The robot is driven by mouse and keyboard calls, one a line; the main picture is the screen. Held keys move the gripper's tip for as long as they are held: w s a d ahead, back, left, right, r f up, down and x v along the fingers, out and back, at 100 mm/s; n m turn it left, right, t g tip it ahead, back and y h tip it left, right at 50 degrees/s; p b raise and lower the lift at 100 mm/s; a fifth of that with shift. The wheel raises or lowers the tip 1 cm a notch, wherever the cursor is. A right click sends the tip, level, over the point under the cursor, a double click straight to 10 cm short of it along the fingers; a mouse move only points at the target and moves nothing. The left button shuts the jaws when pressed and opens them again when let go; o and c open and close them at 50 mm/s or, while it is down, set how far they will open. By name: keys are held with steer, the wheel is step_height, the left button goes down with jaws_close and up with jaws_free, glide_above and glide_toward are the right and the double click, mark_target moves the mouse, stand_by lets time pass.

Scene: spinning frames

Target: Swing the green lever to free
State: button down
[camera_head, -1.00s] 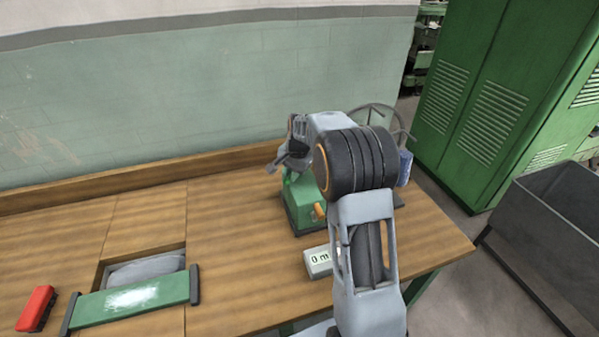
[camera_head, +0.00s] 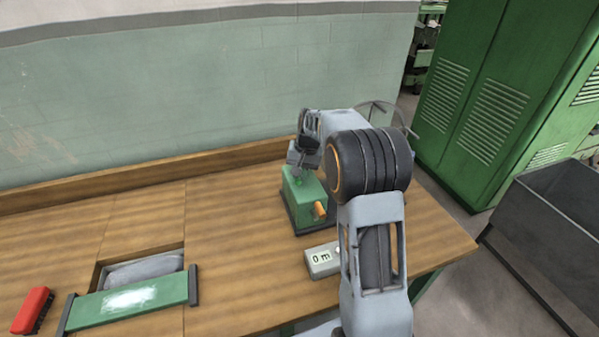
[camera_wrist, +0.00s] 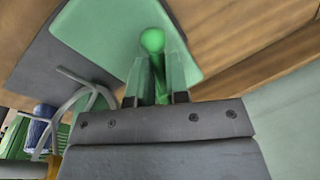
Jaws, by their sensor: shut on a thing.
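The green machine (camera_head: 304,199) stands on a dark base on the wooden bench, with an orange knob (camera_head: 320,210) on its front. My gripper (camera_head: 297,172) is at the top of the machine, and my arm hides part of it. In the wrist view the green lever (camera_wrist: 153,42) shows a round knob and a thin shaft. My gripper (camera_wrist: 155,80) is shut on the lever, with its two fingers on either side of the shaft. The machine's green housing (camera_wrist: 112,28) lies behind the lever in that view.
A small box reading "0 m" (camera_head: 322,261) sits in front of the machine. A spoked wheel (camera_head: 388,112) is behind my arm. The bench between is clear.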

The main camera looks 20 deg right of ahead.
steer(key=c, duration=1.1)
jaws_free()
step_height(320, 180, up, 14)
steer(key=s+d+b, duration=0.1)
steer(key=d, duration=0.1)
steer(key=shift+d+f, duration=0.2)
steer(key=shift+c, duration=0.5)
